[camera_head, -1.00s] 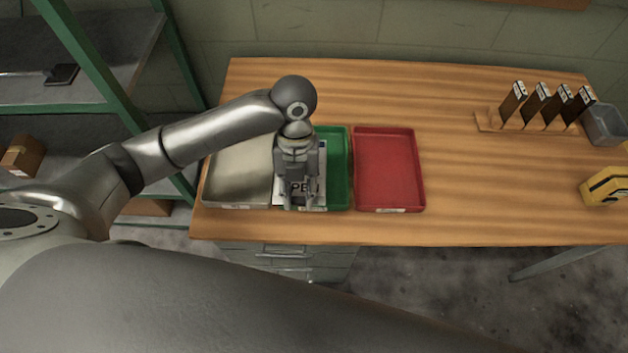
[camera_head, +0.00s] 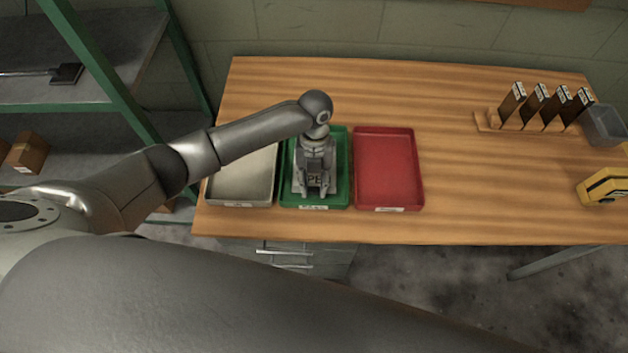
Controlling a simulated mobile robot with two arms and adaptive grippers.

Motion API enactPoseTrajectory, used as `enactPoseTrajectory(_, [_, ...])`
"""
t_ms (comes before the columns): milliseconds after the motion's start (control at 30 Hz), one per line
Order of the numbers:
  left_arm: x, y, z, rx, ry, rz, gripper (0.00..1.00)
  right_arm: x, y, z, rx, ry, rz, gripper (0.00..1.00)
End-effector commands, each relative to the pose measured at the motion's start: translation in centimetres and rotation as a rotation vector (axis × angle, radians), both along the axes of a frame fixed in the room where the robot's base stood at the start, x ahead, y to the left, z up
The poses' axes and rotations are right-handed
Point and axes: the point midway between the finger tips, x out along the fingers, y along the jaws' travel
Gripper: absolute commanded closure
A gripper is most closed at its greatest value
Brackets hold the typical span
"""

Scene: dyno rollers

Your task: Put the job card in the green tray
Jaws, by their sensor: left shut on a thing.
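The green tray (camera_head: 341,190) lies on the bench between a metal tray and a red tray. My left gripper (camera_head: 315,192) points down over the middle of the green tray. It is shut on the job card (camera_head: 314,179), a pale card with dark letters, mostly hidden behind the fingers. I cannot tell whether the card touches the tray floor. My right gripper is not in view.
The bare metal tray (camera_head: 240,178) is at the left and the red tray (camera_head: 388,170) at the right. A wooden rack (camera_head: 488,121) with several dark upright items, a grey bin (camera_head: 604,125) and a yellow device (camera_head: 604,187) stand at the right. The bench middle is clear.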

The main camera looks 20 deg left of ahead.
Motion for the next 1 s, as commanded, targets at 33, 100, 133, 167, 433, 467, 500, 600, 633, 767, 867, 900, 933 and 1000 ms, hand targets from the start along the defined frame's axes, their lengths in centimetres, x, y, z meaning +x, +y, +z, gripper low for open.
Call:
enactPoseTrajectory(33, [-0.01, -0.01, -0.19, 0.000, 0.000, 0.000, 0.89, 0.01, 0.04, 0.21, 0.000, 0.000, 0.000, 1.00])
enactPoseTrajectory(100, [0.02, -0.03, -0.41, 0.000, -0.001, -0.001, 0.89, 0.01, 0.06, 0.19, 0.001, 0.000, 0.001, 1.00])
enactPoseTrajectory(133, [0.03, -0.02, -0.46, -0.001, -0.001, -0.002, 0.89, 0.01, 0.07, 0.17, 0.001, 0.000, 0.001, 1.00])
enactPoseTrajectory(167, [0.03, -0.02, -0.46, -0.001, -0.002, -0.002, 0.89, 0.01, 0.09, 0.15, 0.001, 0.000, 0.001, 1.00])
enactPoseTrajectory(433, [0.00, -0.01, -0.90, 0.000, -0.001, -0.001, 0.89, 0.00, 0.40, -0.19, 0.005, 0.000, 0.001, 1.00])
enactPoseTrajectory(467, [0.01, -0.01, -0.75, -0.001, -0.001, -0.001, 0.68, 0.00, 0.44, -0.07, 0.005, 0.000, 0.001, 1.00])
enactPoseTrajectory(500, [0.00, -0.01, -0.74, 0.000, -0.001, -0.001, 0.63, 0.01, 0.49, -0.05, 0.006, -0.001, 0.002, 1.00])
enactPoseTrajectory(600, [-0.01, 0.00, -0.75, 0.000, -0.001, -0.001, 0.50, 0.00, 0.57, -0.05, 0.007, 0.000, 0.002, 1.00])
enactPoseTrajectory(633, [-0.01, 0.00, -0.74, 0.000, -0.001, -0.001, 0.50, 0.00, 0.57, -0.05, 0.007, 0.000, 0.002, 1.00])
enactPoseTrajectory(767, [-0.02, -0.01, -0.74, 0.000, 0.000, -0.001, 0.50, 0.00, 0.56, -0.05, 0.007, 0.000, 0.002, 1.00])
enactPoseTrajectory(867, [-0.02, -0.01, -0.73, 0.000, 0.000, -0.001, 0.50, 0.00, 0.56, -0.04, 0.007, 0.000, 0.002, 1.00])
enactPoseTrajectory(900, [-0.01, 0.00, -0.66, 0.000, -0.001, -0.001, 0.50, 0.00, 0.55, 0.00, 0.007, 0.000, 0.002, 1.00])
enactPoseTrajectory(933, [-0.01, -0.01, -0.55, 0.000, -0.001, -0.001, 0.50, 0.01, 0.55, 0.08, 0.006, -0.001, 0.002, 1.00])
enactPoseTrajectory(1000, [0.07, 0.01, -0.17, -0.001, -0.002, -0.001, 0.50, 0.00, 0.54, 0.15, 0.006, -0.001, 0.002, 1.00])
